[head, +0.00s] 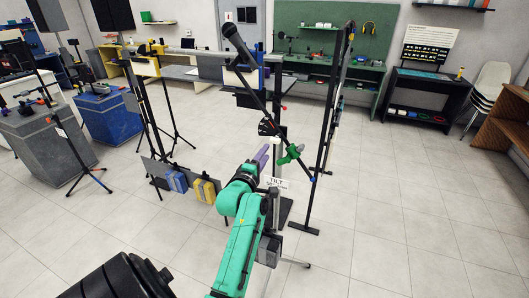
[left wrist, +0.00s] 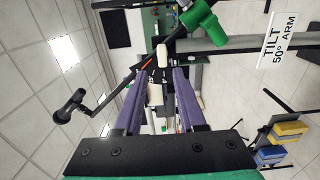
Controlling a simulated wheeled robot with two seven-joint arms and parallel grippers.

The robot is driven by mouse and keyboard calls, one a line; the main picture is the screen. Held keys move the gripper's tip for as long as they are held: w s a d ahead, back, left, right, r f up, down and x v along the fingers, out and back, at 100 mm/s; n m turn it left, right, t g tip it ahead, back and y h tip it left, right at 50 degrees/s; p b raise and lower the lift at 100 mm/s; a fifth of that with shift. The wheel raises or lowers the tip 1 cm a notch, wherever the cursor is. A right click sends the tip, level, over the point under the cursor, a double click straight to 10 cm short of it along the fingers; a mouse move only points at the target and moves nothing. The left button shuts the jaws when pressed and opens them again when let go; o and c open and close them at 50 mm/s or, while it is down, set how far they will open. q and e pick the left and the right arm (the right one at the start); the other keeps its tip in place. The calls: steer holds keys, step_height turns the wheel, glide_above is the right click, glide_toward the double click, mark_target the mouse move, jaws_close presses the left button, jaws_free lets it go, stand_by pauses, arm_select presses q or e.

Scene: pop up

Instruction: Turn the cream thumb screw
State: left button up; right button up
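Two small cream pieces show in the left wrist view, one (left wrist: 162,55) just beyond the fingertips and one (left wrist: 155,95) between the fingers; I cannot tell whether both belong to the cream thumb screw. They sit at a black dial with white marks and an orange pointer. My left gripper (left wrist: 159,74) has purple fingers standing apart on either side, with no clear contact. In the head view, the left gripper (head: 264,153) is just below the black dial (head: 268,127) on the stand. The cream screw is not clear there. My right gripper is out of view.
A long black boom arm (head: 257,80) slopes across the stand to a green clamp (head: 290,154). A "TILT 50° ARM" sign (head: 277,183) is close by the left gripper. Blue and yellow weights (head: 204,190) hang at left. Open tiled floor lies at right.

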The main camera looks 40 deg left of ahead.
mark_target(274, 142)
arm_select(q)
steer(key=b+x, duration=0.1)
steer(key=x, duration=0.2)
steer(key=b+x, duration=0.1)
steer(key=x, duration=0.2)
steer(key=shift+w+a+f+b, duration=0.1)
steer(key=shift+w+f+b, duration=0.2)
steer(key=shift+w, duration=0.1)
steer(key=shift+w+a+r, duration=0.1)
steer(key=shift+w+a, duration=0.1)
steer(key=shift+w, duration=0.25)
jaws_close()
steer(key=m, duration=1.1)
steer(key=shift+m, duration=0.4)
steer(key=m, duration=0.5)
steer(key=shift+c, duration=0.4)
jaws_free()
steer(key=shift+m, duration=0.4)
steer(key=o, duration=0.3)
